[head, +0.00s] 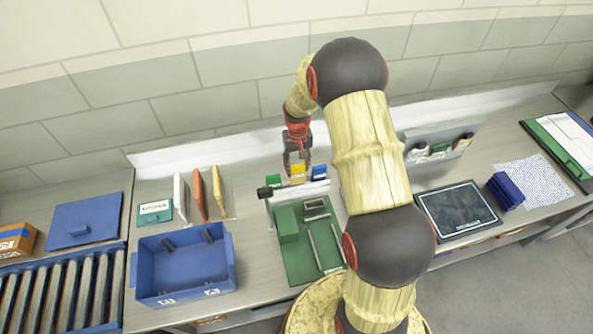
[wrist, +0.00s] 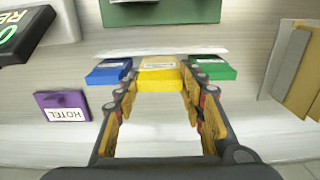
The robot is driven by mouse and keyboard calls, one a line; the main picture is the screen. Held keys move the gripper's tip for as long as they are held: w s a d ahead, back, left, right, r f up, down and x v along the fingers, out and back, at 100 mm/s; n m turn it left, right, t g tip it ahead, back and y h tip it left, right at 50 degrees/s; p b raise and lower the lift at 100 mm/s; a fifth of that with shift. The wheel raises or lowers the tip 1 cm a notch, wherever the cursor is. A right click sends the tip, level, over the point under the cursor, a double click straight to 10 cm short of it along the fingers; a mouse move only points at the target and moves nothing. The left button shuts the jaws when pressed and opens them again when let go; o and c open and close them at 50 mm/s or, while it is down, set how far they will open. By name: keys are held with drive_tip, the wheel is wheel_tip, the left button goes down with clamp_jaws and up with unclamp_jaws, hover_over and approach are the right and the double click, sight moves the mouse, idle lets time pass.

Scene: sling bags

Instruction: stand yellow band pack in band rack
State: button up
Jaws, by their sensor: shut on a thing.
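The yellow band pack (wrist: 159,76) is between the two fingers of my gripper (wrist: 158,92) in the wrist view, and the gripper is shut on it. In the head view the yellow pack (head: 298,171) shows just below my gripper (head: 297,164). A blue pack (wrist: 110,72) and a green pack (wrist: 210,70) sit on either side of it. A pale strip (wrist: 160,52), apparently part of the band rack, runs along the packs. Whether the yellow pack's base touches the rack is hidden.
A purple HOTEL tag (wrist: 63,106) lies near the blue pack. A green tray (head: 290,262) is in front of the packs. A blue bin (head: 183,266) and upright panels (head: 199,195) stand to the left. A dark tablet (head: 457,210) lies to the right.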

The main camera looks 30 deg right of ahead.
sight(297, 171)
drive_tip(key=shift+w+d+f, duration=0.15)
drive_tip(key=shift+w+f, duration=0.35)
drive_tip(key=shift+f, duration=1.65)
drive_tip(key=shift+f, duration=0.15)
drive_tip(key=o, duration=1.2)
